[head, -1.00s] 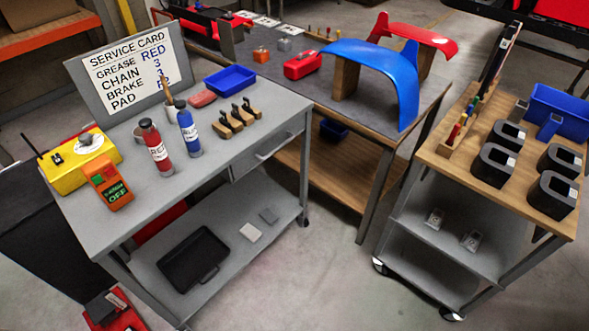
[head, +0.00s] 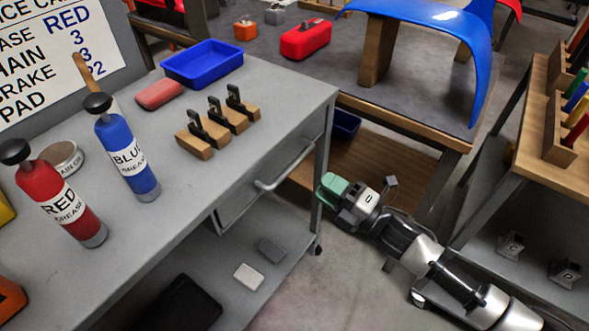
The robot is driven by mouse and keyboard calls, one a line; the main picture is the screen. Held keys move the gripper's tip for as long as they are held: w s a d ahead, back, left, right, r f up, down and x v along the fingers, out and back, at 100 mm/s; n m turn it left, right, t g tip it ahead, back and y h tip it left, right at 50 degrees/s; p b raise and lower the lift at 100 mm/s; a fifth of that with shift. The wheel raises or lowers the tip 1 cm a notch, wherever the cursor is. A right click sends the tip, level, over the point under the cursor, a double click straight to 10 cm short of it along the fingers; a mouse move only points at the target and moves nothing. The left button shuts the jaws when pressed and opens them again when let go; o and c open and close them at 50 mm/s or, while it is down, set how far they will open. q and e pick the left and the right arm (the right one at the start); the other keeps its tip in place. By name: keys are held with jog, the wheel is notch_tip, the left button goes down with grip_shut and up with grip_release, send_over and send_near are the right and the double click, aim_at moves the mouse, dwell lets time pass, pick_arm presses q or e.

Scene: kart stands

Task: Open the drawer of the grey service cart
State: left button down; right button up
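The grey service cart (head: 110,215) fills the left and middle of the head view. Its drawer (head: 243,207) is under the right end of the top and looks shut. A grey bar handle (head: 287,168) runs along the drawer front. My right gripper (head: 330,186), with green fingertips, comes in from the lower right. It is just right of the handle in the picture and appears apart from it. Whether its fingers are open or shut cannot be made out. My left gripper is not in view.
A wooden-edged table (head: 400,118) stands behind, and another cart (head: 520,145) stands to the right. Open floor lies between the carts.

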aim_at(294, 163)
jog(key=x, duration=0.9)
jog(key=shift+w, duration=0.1)
jog(key=shift+f, duration=0.1)
grip_shut()
